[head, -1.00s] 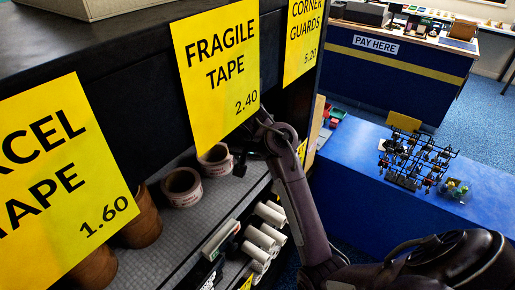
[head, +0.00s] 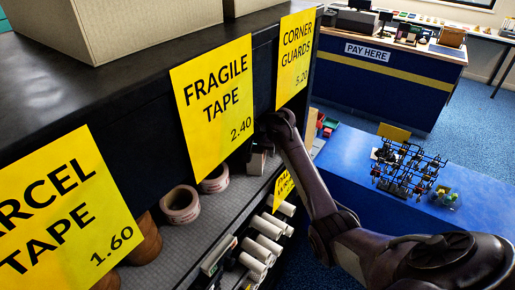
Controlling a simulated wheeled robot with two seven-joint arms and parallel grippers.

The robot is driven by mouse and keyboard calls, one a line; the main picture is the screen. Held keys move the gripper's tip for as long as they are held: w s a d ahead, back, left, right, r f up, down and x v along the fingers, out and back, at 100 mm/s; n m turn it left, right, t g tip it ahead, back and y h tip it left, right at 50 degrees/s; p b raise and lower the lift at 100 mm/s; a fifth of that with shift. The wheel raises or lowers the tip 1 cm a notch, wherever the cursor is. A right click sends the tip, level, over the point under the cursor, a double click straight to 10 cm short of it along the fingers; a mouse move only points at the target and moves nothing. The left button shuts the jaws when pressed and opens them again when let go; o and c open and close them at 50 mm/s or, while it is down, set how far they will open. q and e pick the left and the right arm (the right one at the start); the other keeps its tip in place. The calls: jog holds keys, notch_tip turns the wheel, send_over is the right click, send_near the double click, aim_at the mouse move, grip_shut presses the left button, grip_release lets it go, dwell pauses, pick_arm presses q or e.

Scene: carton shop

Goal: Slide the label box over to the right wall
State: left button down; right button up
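My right arm reaches in from the right to the shelf, and its wrist (head: 275,125) is at the right edge of the FRAGILE TAPE sign (head: 213,105). The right gripper's fingers are hidden behind that sign or in the shadow, so I cannot see whether they are open. A small grey-brown boxy shape (head: 257,162) shows just below the wrist; I cannot tell whether it is the label box. No other label box is clearly visible. The right wall of the shelf bay (head: 297,110) is dark and partly behind the CORNER GUARDS sign (head: 295,60). My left gripper is out of view.
Tape rolls (head: 180,204) stand on the grey shelf (head: 190,238), with several white rolls (head: 262,250) lower right. A PARCEL TAPE sign (head: 65,215) hangs at left. Cartons (head: 130,25) stand on the shelf top. A blue table (head: 345,150) with a black rack is at right.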

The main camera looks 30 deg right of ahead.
jog(key=c, duration=1.3)
jog(key=shift+d, duration=0.7)
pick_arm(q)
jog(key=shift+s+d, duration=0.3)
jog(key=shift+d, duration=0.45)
pick_arm(e)
jog(key=shift+s+d, duration=0.15)
jog(key=shift+d, duration=0.85)
jog(key=shift+s+d, duration=0.15)
jog(key=shift+d, duration=0.85)
jog(key=o, duration=1.3)
